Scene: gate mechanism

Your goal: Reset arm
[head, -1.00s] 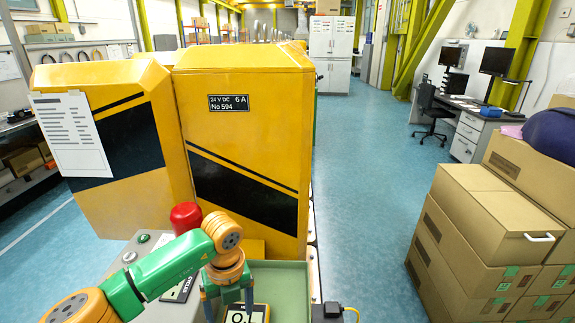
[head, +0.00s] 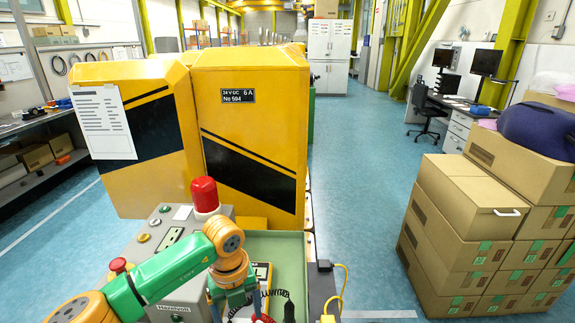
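My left arm, green and orange, comes in from the lower left. Its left gripper (head: 236,302) points down over the green tray (head: 286,246), in front of a yellow-rimmed device (head: 262,270). Its two blue-grey fingers look spread apart, with nothing visible held between them. The fingertips are close to the lower picture edge. My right gripper is not in view.
A grey control panel (head: 157,232) with buttons and a red lamp (head: 204,194) stands beside my arm. Yellow machine housings (head: 253,140) rise behind. Stacked cardboard boxes (head: 463,225) stand at the right. Blue floor (head: 350,180) between is clear. A yellow cable (head: 341,285) hangs beside the tray.

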